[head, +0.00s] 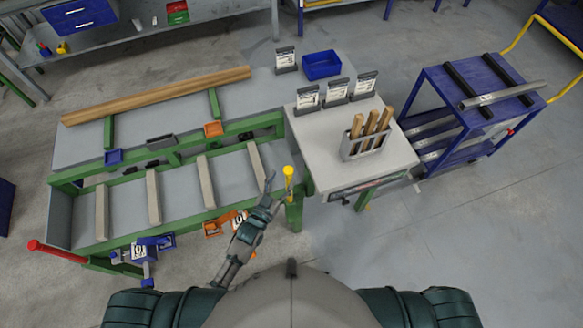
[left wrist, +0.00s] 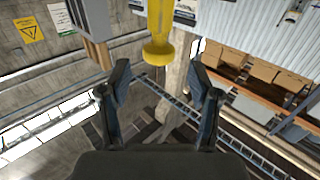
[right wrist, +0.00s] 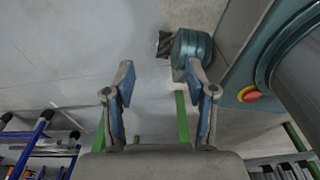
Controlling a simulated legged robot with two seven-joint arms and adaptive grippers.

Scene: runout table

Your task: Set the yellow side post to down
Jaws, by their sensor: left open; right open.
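The yellow side post (head: 289,180) stands upright with a round knob on top, at the near right end of the green runout frame (head: 225,210). My left gripper (head: 274,192) is open just left of the post in the head view. In the left wrist view the yellow post (left wrist: 159,35) is ahead of the open left jaws (left wrist: 160,80), centred between the fingertips; no contact shows. My right gripper (right wrist: 160,80) is open and empty in the right wrist view, and out of sight in the head view.
A red post (head: 57,252) sticks out sideways at the frame's left end. The pale side table (head: 400,150) holds a rack of wooden pieces (head: 368,135) and card holders. A blue cart (head: 450,95) stands at right. The floor at lower right is clear.

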